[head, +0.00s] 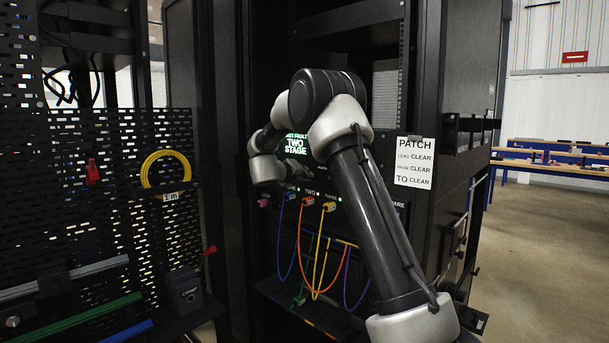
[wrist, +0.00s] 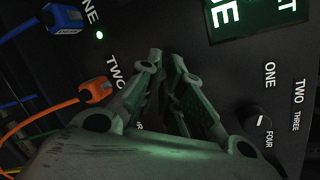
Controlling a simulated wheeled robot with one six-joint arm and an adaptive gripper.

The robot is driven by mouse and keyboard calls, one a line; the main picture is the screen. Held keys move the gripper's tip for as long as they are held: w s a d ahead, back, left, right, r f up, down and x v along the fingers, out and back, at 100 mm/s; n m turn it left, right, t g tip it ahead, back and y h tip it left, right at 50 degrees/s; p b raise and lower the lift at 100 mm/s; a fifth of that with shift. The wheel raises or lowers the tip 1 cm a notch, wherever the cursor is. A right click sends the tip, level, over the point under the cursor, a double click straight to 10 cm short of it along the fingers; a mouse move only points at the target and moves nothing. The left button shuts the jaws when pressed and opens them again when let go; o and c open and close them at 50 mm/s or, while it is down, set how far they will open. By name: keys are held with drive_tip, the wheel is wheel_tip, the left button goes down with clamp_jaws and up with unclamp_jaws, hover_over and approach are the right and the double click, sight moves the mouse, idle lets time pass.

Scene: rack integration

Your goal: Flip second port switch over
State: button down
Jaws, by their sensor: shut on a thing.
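The black panel (wrist: 215,60) fills the wrist view, with port labels ONE and TWO (wrist: 118,68) reading sideways. The fingers of my gripper (wrist: 167,62) meet the panel beside the TWO label and are closed together. The second port switch itself is hidden between or behind the fingertips, so its position cannot be seen. An orange plug (wrist: 97,90) sits in the port by TWO and also shows in the head view (head: 307,201).
A blue plug (wrist: 62,18) sits by ONE with a lit green lamp (wrist: 99,34). A rotary knob (wrist: 261,122) is right of the fingers. A yellow plug (head: 329,207) and loose cables hang below. A paper sign (head: 414,162) is at the right.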

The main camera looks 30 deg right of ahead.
drive_tip(key=shift+d+f+n+t+h, duration=0.1)
drive_tip(key=shift+f+n+t+h, duration=0.45)
drive_tip(key=shift+t+h, duration=0.45)
drive_tip(key=shift+f+n+t+h, duration=0.3)
drive_tip(key=shift+f+t+h, duration=0.5)
drive_tip(key=shift+h, duration=0.4)
drive_tip(key=shift+d+f+n+t+h, duration=0.1)
drive_tip(key=shift+f+n+t+h, duration=0.45)
drive_tip(key=shift+t+h, duration=0.45)
drive_tip(key=shift+f+h, duration=0.1)
drive_tip(key=shift+h, duration=0.2)
drive_tip(key=c, duration=1.5)
unclamp_jaws()
drive_tip(key=v, duration=1.2)
